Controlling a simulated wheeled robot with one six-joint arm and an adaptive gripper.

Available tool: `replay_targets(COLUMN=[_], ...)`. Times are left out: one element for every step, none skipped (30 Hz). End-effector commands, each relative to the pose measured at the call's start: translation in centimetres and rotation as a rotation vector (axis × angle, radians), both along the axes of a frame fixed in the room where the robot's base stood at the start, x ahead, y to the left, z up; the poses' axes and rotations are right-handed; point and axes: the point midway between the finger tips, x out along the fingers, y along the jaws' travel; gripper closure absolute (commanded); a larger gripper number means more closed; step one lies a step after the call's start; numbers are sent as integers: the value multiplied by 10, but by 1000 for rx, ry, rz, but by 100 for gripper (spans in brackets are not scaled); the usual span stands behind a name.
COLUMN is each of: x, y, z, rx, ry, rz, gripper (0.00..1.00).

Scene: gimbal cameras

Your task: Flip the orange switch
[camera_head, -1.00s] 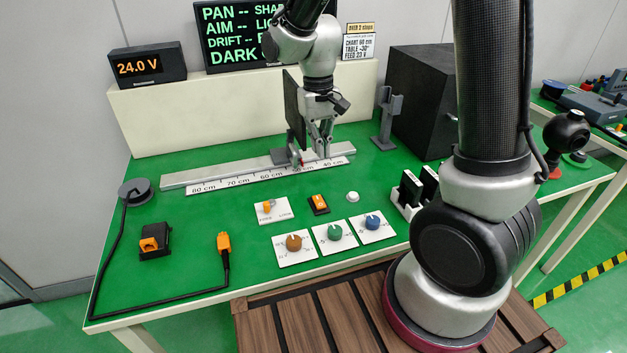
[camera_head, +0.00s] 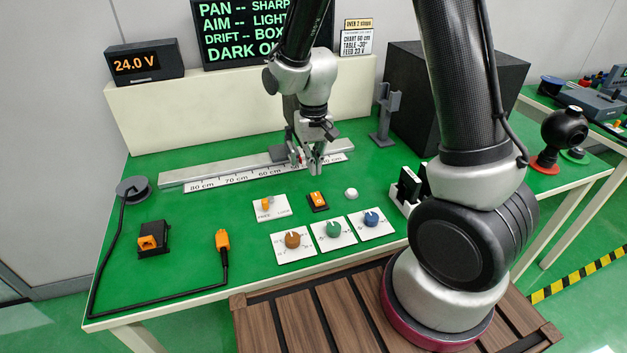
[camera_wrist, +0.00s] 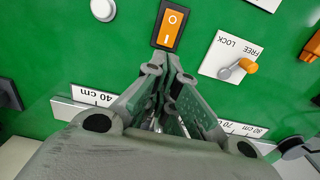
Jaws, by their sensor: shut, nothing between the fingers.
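The orange rocker switch (camera_head: 317,201) sits in a black housing on the green table, between the FREE/LOCK plate and a white round button. In the wrist view the orange switch (camera_wrist: 171,27) shows "I" and "O" marks at the top middle, just beyond the fingertips. My gripper (camera_head: 316,170) is above the table, behind the switch and in front of the ruler rail. In the wrist view my gripper (camera_wrist: 172,60) is shut, with its fingertips together and nothing between them. The tips look apart from the switch in the head view.
A FREE/LOCK plate (camera_head: 271,207) with an orange lever is left of the switch. A white button (camera_head: 351,193) is to its right. Brown (camera_head: 292,239), green (camera_head: 333,229) and blue (camera_head: 371,218) knobs stand in front. A ruler rail (camera_head: 225,174) lies behind.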

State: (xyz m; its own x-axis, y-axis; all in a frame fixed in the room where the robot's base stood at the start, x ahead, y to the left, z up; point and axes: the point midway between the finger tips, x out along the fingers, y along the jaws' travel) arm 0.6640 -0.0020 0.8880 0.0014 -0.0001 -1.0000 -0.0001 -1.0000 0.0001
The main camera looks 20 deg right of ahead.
Motion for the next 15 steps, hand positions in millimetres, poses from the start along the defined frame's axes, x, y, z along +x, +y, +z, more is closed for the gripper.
replay_targets(x=[-1,-1,-1,-1,-1,-1,-1,-1,0,0,0,0,0,0,0], y=[0,-1,-1,0,0,0,0,0,0,0,0,0,0,0,0], z=[-12,-18,-25,-30,-35,-41,-44,-48,-52,-54,-56,-58,-59,-60,-61], rx=[-2,-2,-2,-2,-1,-1,-1,-1,-1,0,0,0,0,0,0], ry=[5,5,5,4,4,4,2,3,2,1,1,1,1,1,0], rz=[0,0,0,0,0,0,0,0,0,0,0,0,0,0,0], gripper=[100,100,100,100,100,100,100,100,100,100,100,100,100,100,100])
